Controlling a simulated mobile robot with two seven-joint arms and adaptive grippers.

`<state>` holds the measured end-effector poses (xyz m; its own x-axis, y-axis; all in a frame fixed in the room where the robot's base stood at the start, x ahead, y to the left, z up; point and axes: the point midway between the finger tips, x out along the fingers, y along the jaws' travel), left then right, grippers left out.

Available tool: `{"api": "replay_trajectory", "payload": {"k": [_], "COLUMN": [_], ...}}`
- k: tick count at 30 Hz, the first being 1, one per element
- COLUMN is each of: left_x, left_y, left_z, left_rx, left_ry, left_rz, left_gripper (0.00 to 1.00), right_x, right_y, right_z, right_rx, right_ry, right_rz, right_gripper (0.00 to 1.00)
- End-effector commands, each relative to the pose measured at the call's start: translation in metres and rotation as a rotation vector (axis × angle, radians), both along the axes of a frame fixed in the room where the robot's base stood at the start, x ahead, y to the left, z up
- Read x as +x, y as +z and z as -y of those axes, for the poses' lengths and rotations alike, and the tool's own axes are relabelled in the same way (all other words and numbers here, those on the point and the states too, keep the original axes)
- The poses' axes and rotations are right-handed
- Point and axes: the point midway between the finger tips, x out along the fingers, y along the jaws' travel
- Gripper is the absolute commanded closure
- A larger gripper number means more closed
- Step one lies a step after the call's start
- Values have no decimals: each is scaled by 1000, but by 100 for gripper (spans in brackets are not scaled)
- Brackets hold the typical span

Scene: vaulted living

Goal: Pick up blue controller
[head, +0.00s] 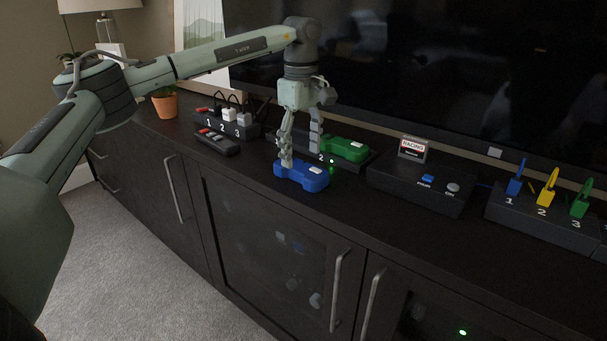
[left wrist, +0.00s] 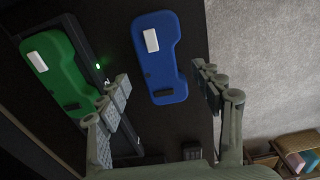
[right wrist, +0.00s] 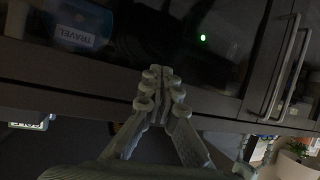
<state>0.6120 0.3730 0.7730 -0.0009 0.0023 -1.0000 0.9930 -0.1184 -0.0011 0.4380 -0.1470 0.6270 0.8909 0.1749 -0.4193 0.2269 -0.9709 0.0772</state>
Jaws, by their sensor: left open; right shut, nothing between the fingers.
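The blue controller (head: 302,175) lies on the dark cabinet top near its front edge. It also shows in the left wrist view (left wrist: 158,60), with a white patch on it. My left gripper (head: 301,158) is open above it, fingers pointing down. In the left wrist view the open left fingers (left wrist: 165,88) stand on either side of the blue controller's near end, and I cannot tell whether they touch it. My right gripper (right wrist: 160,75) is shut and empty in front of the cabinet doors.
A green controller (head: 345,149) lies on a dark dock behind the blue one. A black box marked RACING (head: 420,182) and a numbered block with coloured plugs (head: 545,214) stand to the right. The television is behind.

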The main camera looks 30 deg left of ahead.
Motion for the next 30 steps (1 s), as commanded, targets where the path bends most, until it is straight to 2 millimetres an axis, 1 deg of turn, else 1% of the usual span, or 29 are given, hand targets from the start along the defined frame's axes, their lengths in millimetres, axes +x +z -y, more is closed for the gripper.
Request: {"api": "replay_trajectory", "payload": {"k": [1, 3, 6, 14, 27, 28, 30], "left_x": [0, 0, 0, 0, 0, 0, 0], "left_y": [-10, -19, -28, -30, -30, -30, -29], "left_z": [0, 1, 1, 1, 1, 1, 1], "left_rx": [0, -1, -1, -2, -2, -2, -2], "left_ry": [0, 0, 0, 0, 0, 0, 0], "left_rz": [-1, -1, 0, 1, 1, 1, 2], "left_gripper": [34, 34, 34, 34, 88, 92, 94], "right_x": [2, 3, 5, 5, 5, 5, 5], "right_y": [3, 7, 12, 13, 13, 13, 13], "right_z": [-3, -6, -9, -10, -9, -9, -9], "right_rx": [9, 18, 26, 28, 28, 28, 28], "right_ry": [5, 11, 15, 17, 17, 16, 16], "right_rz": [19, 41, 62, 69, 68, 69, 69], "right_gripper": [100, 100, 100, 100, 100, 100, 100]}}
